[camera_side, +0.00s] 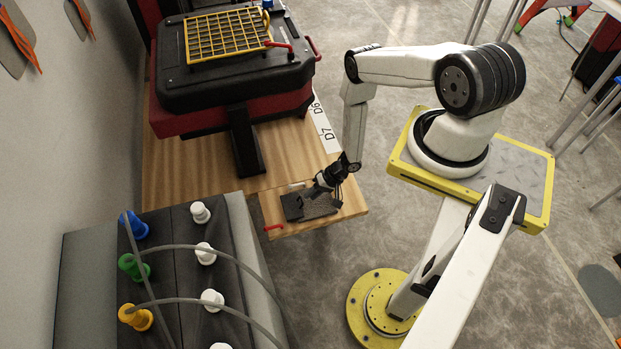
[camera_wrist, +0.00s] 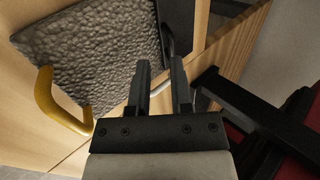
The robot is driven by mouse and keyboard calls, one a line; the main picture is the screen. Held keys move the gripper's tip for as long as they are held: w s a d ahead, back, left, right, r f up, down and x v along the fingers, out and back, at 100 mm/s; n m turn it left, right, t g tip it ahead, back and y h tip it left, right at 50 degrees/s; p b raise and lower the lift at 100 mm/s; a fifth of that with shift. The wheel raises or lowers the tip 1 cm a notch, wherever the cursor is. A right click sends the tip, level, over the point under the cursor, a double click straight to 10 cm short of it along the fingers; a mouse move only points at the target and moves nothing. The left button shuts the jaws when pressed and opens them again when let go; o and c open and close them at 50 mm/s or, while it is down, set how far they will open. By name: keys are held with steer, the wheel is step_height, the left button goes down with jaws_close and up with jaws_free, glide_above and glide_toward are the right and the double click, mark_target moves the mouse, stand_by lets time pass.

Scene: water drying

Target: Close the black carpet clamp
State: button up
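A dark, rough carpet piece (camera_side: 312,206) lies on the small wooden shelf (camera_side: 345,208) in the side view. It fills the upper left of the wrist view (camera_wrist: 90,50). A black bar (camera_wrist: 167,28), apparently the black clamp, stands at the carpet's right edge in the wrist view; its exact position is partly hidden. A yellow curved handle (camera_wrist: 58,105) is at the carpet's lower left. My gripper (camera_wrist: 160,62) is open, with a gap between its two black fingers, close to the black bar. It also shows over the carpet's right side in the side view (camera_side: 325,186).
A black and red machine (camera_side: 235,75) with a yellow grid stands on the wooden table behind. A red handle (camera_side: 273,227) is at the shelf's front left. A panel with coloured plugs (camera_side: 185,265) and hoses is at the lower left. Black bars (camera_wrist: 265,115) lie right of my gripper.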

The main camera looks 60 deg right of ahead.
steer(key=shift+v, duration=2.65)
steer(key=shift+w+d, duration=0.1)
steer(key=shift+w, duration=0.05)
steer(key=w+d+r+n+h, duration=0.3)
steer(key=w+d+r, duration=0.3)
steer(key=w+r, duration=0.45)
steer(key=w+a+r+n+g+h, duration=0.1)
steer(key=w+a+r+n+h, duration=0.15)
steer(key=r, duration=1.25)
steer(key=s+a+r+n+g+h, duration=0.1)
steer(key=a+r, duration=0.2)
steer(key=r, duration=0.4)
steer(key=s+a+r, duration=0.1)
steer(key=a+r, duration=0.2)
steer(key=r, duration=0.3)
steer(key=s+a+r+n+g, duration=0.1)
steer(key=s+a+r+n, duration=0.1)
steer(key=s+a+r, duration=0.6)
steer(key=shift+s+a+r+y, duration=0.35)
steer(key=shift+s+r, duration=0.1)
steer(key=shift+s, duration=0.7)
